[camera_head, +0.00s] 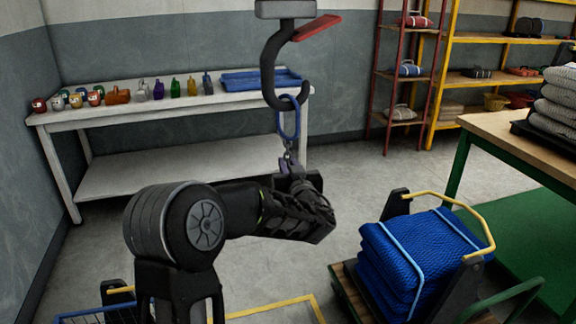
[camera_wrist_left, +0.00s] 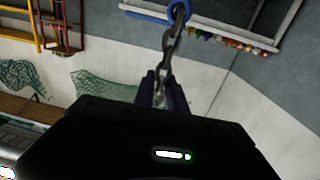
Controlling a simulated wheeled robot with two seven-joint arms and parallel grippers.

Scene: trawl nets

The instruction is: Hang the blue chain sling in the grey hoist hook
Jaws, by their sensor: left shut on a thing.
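The grey hoist hook (camera_head: 268,72) hangs at the top centre in the head view, its red latch (camera_head: 318,27) swung up to the right. The blue chain sling (camera_head: 280,124) has its blue oval ring overlapping the bottom of the hook's bowl. I cannot tell for sure whether the ring is around the hook or just in front of it. My left gripper (camera_head: 296,182) is below the hook, shut on the sling's chain. In the left wrist view the chain (camera_wrist_left: 168,50) runs up from between the fingers to the blue ring (camera_wrist_left: 180,12). My right gripper is not in view.
A white bench (camera_head: 190,104) with several coloured shackles and blue folded netting stands behind. A cart with blue netting (camera_head: 410,262) is at lower right. A green-legged table (camera_head: 510,130) is at right. Red and yellow shelves (camera_head: 445,75) stand at the back.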

